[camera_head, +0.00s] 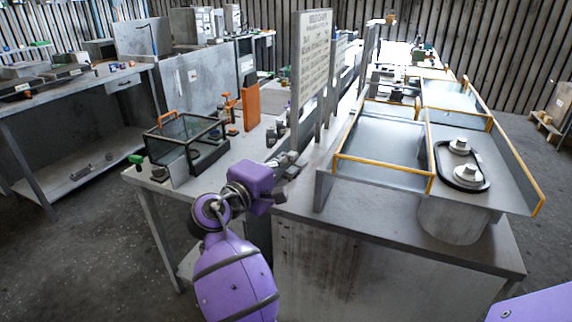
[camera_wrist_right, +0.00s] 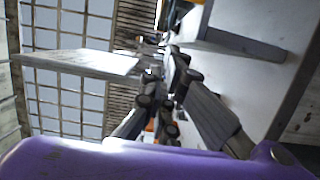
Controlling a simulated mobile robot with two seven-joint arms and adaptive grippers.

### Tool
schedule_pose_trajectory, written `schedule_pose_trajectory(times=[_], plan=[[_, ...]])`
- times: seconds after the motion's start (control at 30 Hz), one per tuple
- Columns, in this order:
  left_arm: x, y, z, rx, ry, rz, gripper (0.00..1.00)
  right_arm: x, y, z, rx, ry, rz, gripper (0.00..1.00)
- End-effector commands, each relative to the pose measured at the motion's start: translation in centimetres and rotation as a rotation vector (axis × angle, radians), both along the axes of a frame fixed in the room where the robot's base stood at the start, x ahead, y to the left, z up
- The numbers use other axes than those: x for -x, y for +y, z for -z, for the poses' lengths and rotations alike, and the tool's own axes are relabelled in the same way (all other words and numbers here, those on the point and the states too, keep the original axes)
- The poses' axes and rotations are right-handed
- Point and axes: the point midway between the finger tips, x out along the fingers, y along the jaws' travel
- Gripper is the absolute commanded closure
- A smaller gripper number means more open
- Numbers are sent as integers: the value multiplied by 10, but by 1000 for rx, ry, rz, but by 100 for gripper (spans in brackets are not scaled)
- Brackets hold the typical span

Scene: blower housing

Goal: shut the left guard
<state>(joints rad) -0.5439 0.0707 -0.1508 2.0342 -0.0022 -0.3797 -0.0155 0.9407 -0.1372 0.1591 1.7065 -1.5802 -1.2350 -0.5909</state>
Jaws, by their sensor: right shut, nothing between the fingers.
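The machine on the right bench carries grey guard panels with yellow edges. The left guard (camera_head: 338,155) appears as an upright or tilted grey panel along the machine's left side, and its exact angle is hard to tell. A right guard panel (camera_head: 518,165) leans outward on the far side. My right gripper (camera_head: 290,163) is shut and empty, to the left of the left guard and apart from it, near the sign's foot. Its dark fingers also show in the right wrist view (camera_wrist_right: 165,88). My left gripper is out of view.
A tall sign board (camera_head: 310,60) stands just behind my right gripper. A glass-sided box (camera_head: 187,140) with an orange handle sits on the left bench. Floor is open at lower left.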

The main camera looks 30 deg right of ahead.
Motion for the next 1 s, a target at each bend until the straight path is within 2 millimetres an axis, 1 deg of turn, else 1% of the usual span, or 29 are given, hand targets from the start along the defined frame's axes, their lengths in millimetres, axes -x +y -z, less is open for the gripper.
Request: schedule_pose_trajectory(times=[0.03,0.23,0.27,0.3,0.4,0.6,1.0], plan=[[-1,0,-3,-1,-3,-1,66,-5,-12,-4,4,-2,3,100],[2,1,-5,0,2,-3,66,-24,-49,-3,3,-1,1,100],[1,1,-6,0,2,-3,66,-23,-54,-3,0,-1,2,100],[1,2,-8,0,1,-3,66,-15,-57,-2,-1,-2,1,100],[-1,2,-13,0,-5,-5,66,-5,-66,-3,0,-1,0,100],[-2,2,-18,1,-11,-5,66,5,-74,-1,0,-1,-2,100],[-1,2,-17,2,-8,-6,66,6,-75,0,0,1,-2,100]])
